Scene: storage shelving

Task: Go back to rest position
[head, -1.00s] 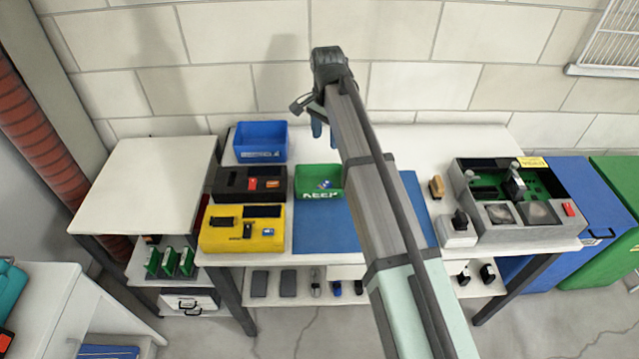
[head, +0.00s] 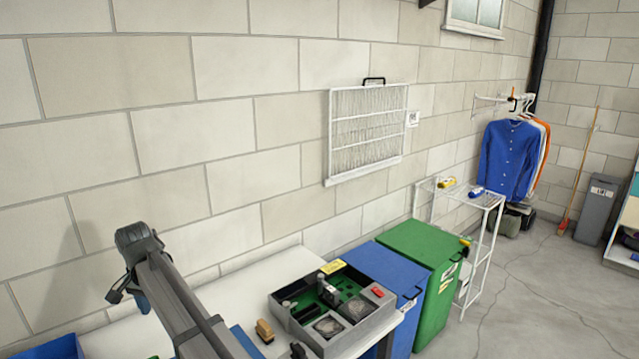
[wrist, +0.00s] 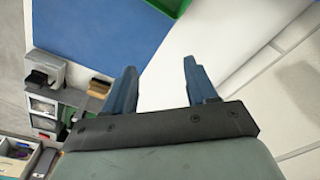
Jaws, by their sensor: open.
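My gripper (wrist: 162,90) shows in the wrist view with its two blue fingers spread apart and nothing between them. It hangs above the white tabletop (wrist: 180,62), near the blue mat (wrist: 95,35). In the head view my arm reaches up from the bottom at the lower left, in front of the wall. The gripper's fingers (head: 141,302) are partly hidden there behind the wrist.
A grey tray with a green board (head: 330,305) and a small brush (head: 264,331) are on the table right of my arm. A blue bin (head: 385,275) and green bin (head: 432,262) stand beyond. A white rack (head: 470,200) and hanging shirts (head: 508,160) are farther right.

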